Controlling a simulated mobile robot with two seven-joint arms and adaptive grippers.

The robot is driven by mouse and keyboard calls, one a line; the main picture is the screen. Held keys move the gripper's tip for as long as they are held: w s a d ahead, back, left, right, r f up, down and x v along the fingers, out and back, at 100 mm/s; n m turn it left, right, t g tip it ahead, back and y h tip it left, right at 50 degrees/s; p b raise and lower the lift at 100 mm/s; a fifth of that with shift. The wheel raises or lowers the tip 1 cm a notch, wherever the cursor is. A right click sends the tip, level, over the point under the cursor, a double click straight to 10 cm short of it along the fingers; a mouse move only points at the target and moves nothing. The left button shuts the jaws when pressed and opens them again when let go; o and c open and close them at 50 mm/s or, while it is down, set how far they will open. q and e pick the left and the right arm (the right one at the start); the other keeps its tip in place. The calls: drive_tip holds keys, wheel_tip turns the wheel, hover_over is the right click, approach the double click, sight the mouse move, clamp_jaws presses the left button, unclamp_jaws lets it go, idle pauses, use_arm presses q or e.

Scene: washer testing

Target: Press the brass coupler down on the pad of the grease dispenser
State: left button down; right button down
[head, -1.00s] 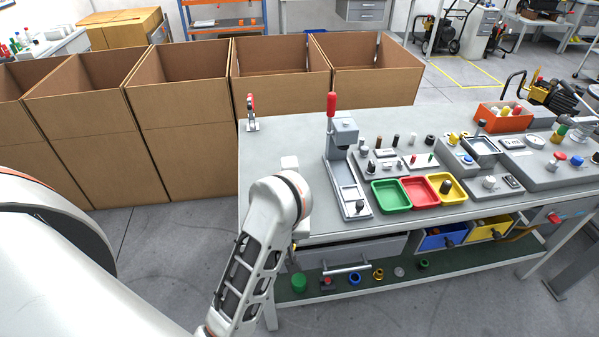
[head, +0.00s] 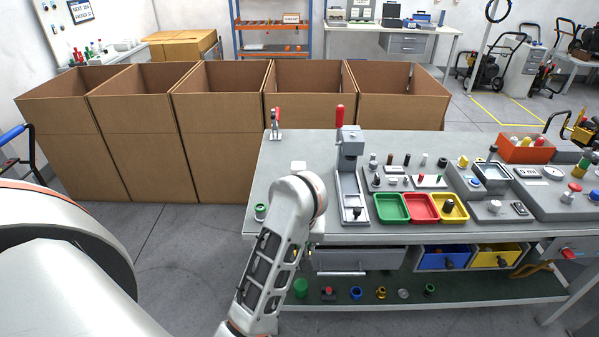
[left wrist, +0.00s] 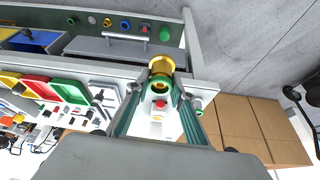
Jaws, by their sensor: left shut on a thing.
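My left gripper (left wrist: 162,84) shows in the left wrist view, its two fingers closed around the brass coupler (left wrist: 161,64). The coupler is a yellow ring, held at the fingertips, with a green ring just below it in the picture. In the head view my own arm hides the gripper and the coupler. A small grey cylinder with a green top (head: 260,211), perhaps the grease dispenser, stands at the table's front left corner. It also shows right of the fingers in the left wrist view (left wrist: 198,105). The coupler is apart from it. My right gripper is not in view.
The grey workbench (head: 285,205) holds a press with a red handle (head: 350,150), a toggle clamp (head: 276,130), green (head: 391,208), red and yellow trays. Several parts lie on the lower shelf (head: 455,300). Open cardboard boxes (head: 225,150) stand behind and left.

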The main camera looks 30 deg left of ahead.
use_arm(q)
drive_tip(key=w+a+r+m+b, duration=0.1)
drive_tip(key=w+a+b, duration=0.3)
drive_tip(key=w+a, duration=0.65)
drive_tip(key=m+h+b, duration=0.1)
drive_tip(key=m+b, duration=0.1)
drive_tip(key=b, duration=0.2)
approach(298, 167)
wheel_tip(298, 167, down, 5)
drive_tip(key=s+d, duration=0.2)
drive_tip(key=d, duration=0.1)
drive_tip(key=shift+a+f+b, duration=0.1)
drive_tip(key=shift+f+b, duration=0.3)
drive_tip(key=shift+f, duration=0.4)
drive_tip(key=shift+a+f+b, duration=0.15)
drive_tip(key=shift+f+b, duration=0.25)
drive_tip(key=shift+f, duration=0.4)
drive_tip(key=shift+f+t, duration=0.3)
drive_tip(key=shift+f, duration=0.05)
drive_tip(key=shift+r, duration=0.1)
drive_tip(key=shift+f+b, duration=0.5)
drive_tip(key=shift+f, duration=0.15)
